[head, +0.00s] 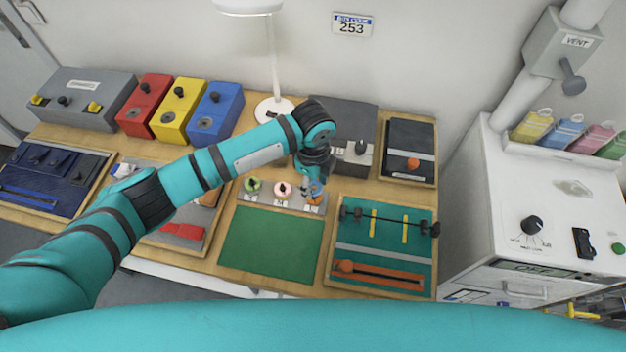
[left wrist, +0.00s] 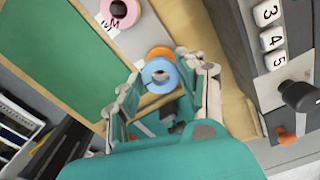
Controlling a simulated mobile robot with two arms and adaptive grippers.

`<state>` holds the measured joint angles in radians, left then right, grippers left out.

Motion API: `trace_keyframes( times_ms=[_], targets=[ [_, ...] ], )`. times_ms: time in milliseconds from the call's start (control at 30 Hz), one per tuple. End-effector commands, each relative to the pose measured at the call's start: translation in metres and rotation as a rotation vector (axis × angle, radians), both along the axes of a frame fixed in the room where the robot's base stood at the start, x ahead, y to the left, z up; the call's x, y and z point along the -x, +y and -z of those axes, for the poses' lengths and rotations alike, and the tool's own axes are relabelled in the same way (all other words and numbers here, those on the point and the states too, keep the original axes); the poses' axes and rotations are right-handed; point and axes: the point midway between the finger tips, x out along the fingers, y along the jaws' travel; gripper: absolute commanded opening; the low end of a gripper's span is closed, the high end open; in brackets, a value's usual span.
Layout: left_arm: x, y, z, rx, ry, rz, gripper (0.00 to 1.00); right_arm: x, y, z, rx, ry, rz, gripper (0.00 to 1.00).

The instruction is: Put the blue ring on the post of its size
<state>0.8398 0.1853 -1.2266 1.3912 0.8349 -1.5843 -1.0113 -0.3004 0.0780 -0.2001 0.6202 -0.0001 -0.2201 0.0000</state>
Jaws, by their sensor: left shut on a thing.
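The blue ring (left wrist: 146,76) is between the fingers of my left gripper (left wrist: 168,84) in the left wrist view. In the head view my left gripper (head: 313,184) is over the right end of a grey post board (head: 267,199). An orange ring (left wrist: 160,52) is at that end, partly behind the blue ring; I cannot tell how far apart they are. A pink ring (head: 282,189) is around the middle post, by an M label, and a green ring (head: 252,185) is at the left post. The right-end post is hidden. My right gripper is not in view.
A green mat (head: 272,244) lies clear in front of the post board. A tray with a bar and orange parts (head: 380,285) is at right. A grey box with a black knob (head: 361,148) stands close behind my gripper. A lamp (head: 275,110) stands further back.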

Motion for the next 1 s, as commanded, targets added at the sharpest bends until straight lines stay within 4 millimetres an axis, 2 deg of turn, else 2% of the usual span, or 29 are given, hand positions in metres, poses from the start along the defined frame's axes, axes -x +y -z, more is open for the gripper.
trace_keyframes(
  times_ms=[1000],
  targets=[
    [0.0000,-0.0001,0.0079,0.000,0.000,0.000,0.29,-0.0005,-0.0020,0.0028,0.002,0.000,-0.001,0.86]
  ],
)
